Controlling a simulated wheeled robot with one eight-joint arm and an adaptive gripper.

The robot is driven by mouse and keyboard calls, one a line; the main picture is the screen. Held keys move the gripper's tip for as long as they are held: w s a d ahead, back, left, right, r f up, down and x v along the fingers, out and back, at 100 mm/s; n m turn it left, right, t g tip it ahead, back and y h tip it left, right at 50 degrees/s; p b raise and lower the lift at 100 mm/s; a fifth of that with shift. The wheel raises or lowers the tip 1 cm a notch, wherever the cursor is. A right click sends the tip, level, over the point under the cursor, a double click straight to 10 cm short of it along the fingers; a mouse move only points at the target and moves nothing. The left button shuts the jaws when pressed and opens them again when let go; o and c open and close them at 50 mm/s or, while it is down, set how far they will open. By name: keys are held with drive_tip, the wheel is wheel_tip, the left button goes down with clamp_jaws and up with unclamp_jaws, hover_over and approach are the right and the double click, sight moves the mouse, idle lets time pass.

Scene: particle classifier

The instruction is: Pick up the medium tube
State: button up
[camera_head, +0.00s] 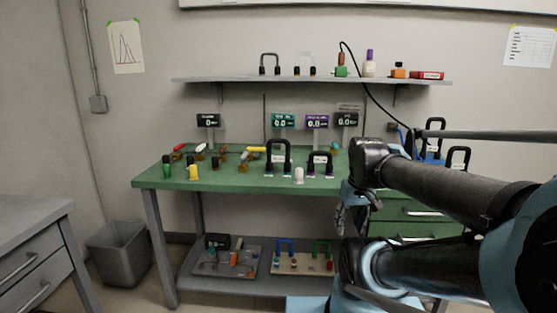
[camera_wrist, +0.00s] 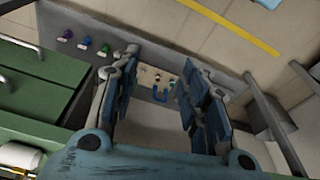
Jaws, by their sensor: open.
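My gripper (camera_head: 350,208) hangs at the right front of the bench, apart from these arches. In the wrist view my gripper (camera_wrist: 158,75) is open with nothing between its fingers and faces down toward the lower shelf and floor. No black arch shows clearly there.
Coloured cylinders and small parts crowd the bench's left half; display signs (camera_head: 283,121) stand at its back. Below, a grey tray (camera_head: 206,270) and a board (camera_head: 300,270) with blue and green arches rest on the lower shelf. Green drawers (camera_head: 405,212) are beside my arm. A bin (camera_head: 118,249) stands left.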

drive_tip(key=w+a+r+n+y, duration=0.1)
drive_tip(key=w+a+r+n, duration=0.25)
drive_tip(key=w+r, duration=0.5)
drive_tip(key=w+a+r+n+y, duration=0.1)
drive_tip(key=w+a+r+n, duration=0.25)
drive_tip(key=w+r, duration=0.5)
drive_tip(key=n+y, duration=0.2)
drive_tip(key=n, duration=0.7)
approach(279, 142)
drive_tip(key=f, duration=0.1)
drive_tip(key=w+a+f, duration=0.1)
drive_tip(key=w+f, duration=0.1)
drive_tip(key=shift+w+a+f, duration=0.2)
drive_tip(key=shift+a, duration=0.2)
drive_tip(key=shift+s+d+x, duration=0.1)
drive_tip(key=shift+s+x, duration=0.05)
drive_tip(key=shift+x, duration=1.4)
drive_tip(key=shift+s+d+x, duration=0.1)
drive_tip(key=shift+x, duration=1.5)
drive_tip(key=shift+f, duration=0.15)
clamp_jaws()
